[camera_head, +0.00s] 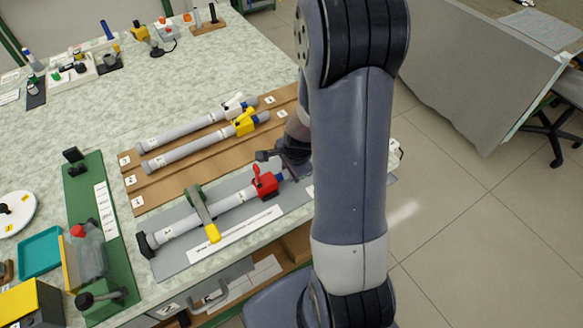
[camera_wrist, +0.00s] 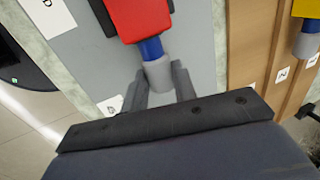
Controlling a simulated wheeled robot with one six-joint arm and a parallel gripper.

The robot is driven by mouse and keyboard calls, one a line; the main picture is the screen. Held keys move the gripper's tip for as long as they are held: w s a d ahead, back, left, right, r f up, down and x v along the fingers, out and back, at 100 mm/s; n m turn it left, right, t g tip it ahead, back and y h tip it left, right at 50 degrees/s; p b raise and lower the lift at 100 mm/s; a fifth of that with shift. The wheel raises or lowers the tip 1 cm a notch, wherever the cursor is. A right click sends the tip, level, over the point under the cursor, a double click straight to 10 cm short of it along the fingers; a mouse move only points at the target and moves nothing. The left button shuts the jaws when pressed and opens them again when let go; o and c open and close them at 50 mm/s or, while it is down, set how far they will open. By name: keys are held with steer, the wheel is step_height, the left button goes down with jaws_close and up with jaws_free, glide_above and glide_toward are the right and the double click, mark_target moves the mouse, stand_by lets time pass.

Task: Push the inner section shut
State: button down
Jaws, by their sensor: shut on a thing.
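A grey telescoping rod (camera_head: 180,227) lies in the grey fixture plate (camera_head: 178,260) at the front of the bench. A red clamp (camera_head: 265,185) with a raised lever sits at the rod's right end; it also shows in the wrist view (camera_wrist: 140,18). A short blue length of the inner section (camera_wrist: 152,48) shows beyond the clamp, with a grey end piece (camera_wrist: 158,74) after it. My gripper (camera_wrist: 160,88) is shut on that grey end, one finger on each side. In the head view my arm partly hides the end.
Two more rods, with a yellow clamp (camera_head: 245,122) and a white clamp (camera_head: 233,104), lie on the brown rack (camera_head: 140,196) behind. A dark stop (camera_head: 145,246) stands at the rod's left end.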

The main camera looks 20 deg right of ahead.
steer(key=c, duration=1.1)
jaws_free()
steer(key=shift+a, duration=0.1)
steer(key=shift+r, duration=0.1)
steer(key=p+v, duration=0.1)
steer(key=v, duration=0.9)
steer(key=shift+s+r, duration=0.1)
steer(key=shift+r, duration=0.2)
